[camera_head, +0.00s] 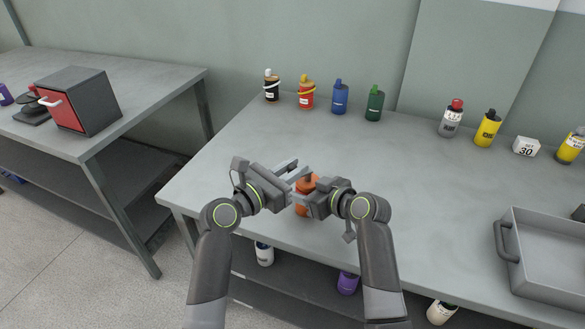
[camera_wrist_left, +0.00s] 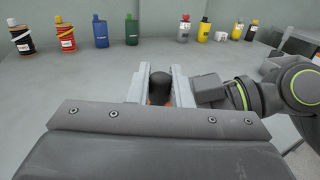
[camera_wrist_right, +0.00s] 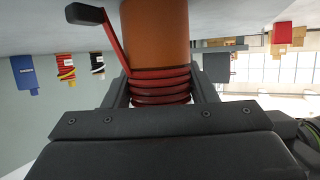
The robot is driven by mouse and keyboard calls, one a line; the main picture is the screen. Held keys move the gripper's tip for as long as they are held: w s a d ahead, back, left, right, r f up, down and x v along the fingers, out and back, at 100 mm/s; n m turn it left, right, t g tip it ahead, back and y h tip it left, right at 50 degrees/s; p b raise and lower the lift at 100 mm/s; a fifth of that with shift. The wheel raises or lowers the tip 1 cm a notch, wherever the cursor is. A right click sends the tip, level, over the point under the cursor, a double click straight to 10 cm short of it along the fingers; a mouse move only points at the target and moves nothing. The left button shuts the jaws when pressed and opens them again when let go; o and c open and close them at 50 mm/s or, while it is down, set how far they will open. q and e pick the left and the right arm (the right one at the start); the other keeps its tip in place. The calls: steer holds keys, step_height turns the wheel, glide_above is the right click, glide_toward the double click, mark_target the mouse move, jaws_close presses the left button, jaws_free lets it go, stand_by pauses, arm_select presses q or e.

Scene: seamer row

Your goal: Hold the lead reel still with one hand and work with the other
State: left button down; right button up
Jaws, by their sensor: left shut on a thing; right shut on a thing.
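The lead reel (camera_head: 305,185) is an orange cylinder near the table's front edge, between my two grippers. In the right wrist view its orange body (camera_wrist_right: 156,35) has a red lead (camera_wrist_right: 160,86) coiled round it. A loose stretch of lead runs to a dark end piece (camera_wrist_right: 85,14) beside the body. My right gripper (camera_head: 311,203) is shut on the reel at the coils. My left gripper (camera_head: 296,175) is shut on the reel near its top; in the left wrist view a dark rounded cap (camera_wrist_left: 159,88) sits between the fingers.
Along the table's back stand a black reel (camera_head: 271,88), a red reel (camera_head: 306,95), a blue bottle (camera_head: 340,99) and a green bottle (camera_head: 374,105). A grey tray (camera_head: 508,243) is at right. The table's middle is clear. Several containers stand on the shelf below.

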arm_select(q)
steer(key=c, duration=1.3)
jaws_free()
steer(key=shift+c, duration=0.2)
steer(key=v, duration=1.2)
steer(key=shift+w, duration=0.1)
